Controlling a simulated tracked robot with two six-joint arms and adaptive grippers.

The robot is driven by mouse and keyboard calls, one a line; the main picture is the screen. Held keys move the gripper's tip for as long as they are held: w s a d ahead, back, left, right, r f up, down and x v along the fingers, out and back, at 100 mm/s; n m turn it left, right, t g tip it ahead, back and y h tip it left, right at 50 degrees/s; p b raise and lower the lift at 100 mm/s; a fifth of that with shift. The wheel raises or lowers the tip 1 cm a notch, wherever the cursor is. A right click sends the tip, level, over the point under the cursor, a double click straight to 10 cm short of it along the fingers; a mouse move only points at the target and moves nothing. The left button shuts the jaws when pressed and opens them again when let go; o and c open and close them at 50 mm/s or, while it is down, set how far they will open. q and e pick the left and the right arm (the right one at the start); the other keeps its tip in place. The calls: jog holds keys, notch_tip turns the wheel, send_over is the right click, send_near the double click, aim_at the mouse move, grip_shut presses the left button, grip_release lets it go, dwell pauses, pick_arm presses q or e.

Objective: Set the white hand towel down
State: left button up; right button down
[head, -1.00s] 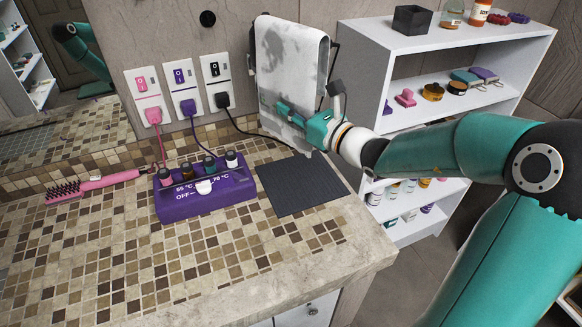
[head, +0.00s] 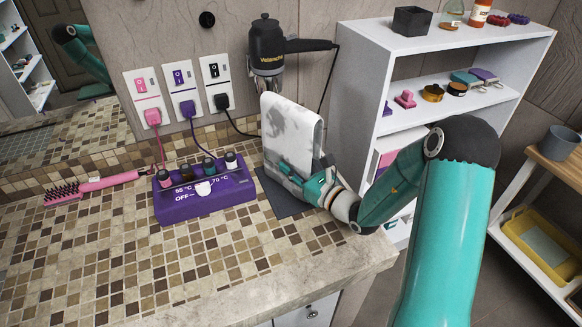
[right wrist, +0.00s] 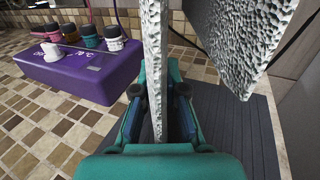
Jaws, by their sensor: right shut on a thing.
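The white hand towel (head: 292,132) with grey patches hangs folded and upright over the dark ribbed mat (head: 277,200) on the tiled counter. My right gripper (head: 298,178) is shut on the towel near its lower part, coming in from the right. In the right wrist view, one thin towel layer (right wrist: 155,65) stands between the fingers of the right gripper (right wrist: 158,100), and the other fold (right wrist: 240,40) hangs to the right. The dark mat (right wrist: 235,125) lies below. I cannot tell whether the towel's lower edge touches the mat. My left gripper is not in view.
A purple heater box (head: 205,195) with several small bottles stands left of the mat. A pink brush (head: 95,185) lies farther left. A black hair dryer (head: 268,45) hangs on the wall behind the towel. A white shelf (head: 355,95) stands at the right.

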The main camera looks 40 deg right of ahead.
jog(key=shift+r, duration=0.1)
jog(key=c, duration=1.2)
grip_release()
jog(key=shift+s, duration=0.25)
jog(key=s, duration=0.4)
jog(key=s+b, duration=0.1)
jog(key=s, duration=0.2)
jog(key=s+d+b, duration=0.1)
jog(key=s, duration=0.3)
jog(key=shift+s, duration=0.3)
